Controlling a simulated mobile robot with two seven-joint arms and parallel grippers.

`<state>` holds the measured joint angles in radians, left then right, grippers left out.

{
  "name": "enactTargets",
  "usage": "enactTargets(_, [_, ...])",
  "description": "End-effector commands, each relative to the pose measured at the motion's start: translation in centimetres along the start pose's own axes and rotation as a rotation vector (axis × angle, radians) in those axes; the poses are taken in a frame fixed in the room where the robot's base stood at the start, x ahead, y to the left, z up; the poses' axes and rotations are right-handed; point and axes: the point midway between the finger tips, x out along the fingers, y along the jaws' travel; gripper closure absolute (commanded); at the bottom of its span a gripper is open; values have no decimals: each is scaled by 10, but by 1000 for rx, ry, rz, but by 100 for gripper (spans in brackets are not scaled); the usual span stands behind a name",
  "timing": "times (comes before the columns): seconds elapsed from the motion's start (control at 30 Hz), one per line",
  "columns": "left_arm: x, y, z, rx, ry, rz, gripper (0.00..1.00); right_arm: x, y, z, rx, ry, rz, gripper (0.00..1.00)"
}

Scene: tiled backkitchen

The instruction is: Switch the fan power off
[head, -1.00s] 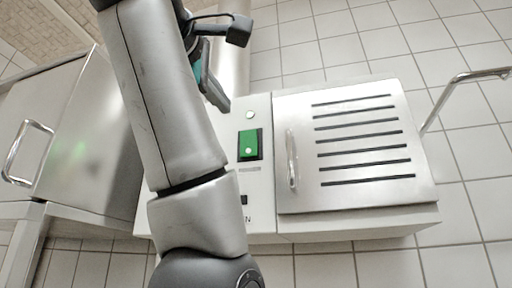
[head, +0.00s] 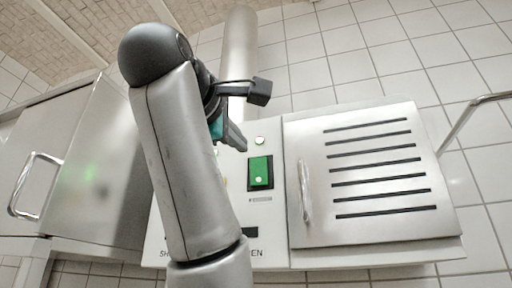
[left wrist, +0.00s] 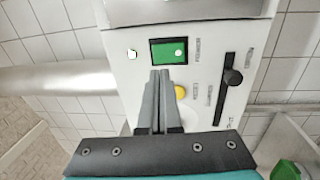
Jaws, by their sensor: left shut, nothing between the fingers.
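A green rocker switch (head: 260,172) in a black frame sits on the white control panel, left of the slatted door. It also shows in the left wrist view (left wrist: 168,50), lit green with a white dot near one end. My left gripper (head: 240,146) is shut and empty, just up and left of the switch in the head view. In the left wrist view its fingertips (left wrist: 161,73) end right beside the switch's edge; I cannot tell whether they touch. A small round white light or button (head: 260,141) is above the switch. My right gripper is not in view.
A yellow button (left wrist: 180,92) and a black slider lever (left wrist: 232,77) are on the same panel. The slatted metal door (head: 370,175) has a vertical handle at its left. A steel cabinet (head: 85,165) stands left, and a pipe (head: 238,60) rises behind.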

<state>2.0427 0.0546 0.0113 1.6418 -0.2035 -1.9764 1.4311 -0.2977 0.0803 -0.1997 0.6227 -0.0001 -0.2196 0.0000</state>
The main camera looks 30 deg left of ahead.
Motion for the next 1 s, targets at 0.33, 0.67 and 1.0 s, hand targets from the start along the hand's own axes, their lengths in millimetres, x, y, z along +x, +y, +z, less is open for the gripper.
enactTargets(0.33, [70,2,0,1,1,-4,100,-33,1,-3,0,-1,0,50])
enactTargets(0.67, [98,0,0,0,0,0,100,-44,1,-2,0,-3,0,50])
enactTargets(1.0, [99,0,0,0,0,1,100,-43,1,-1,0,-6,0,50])
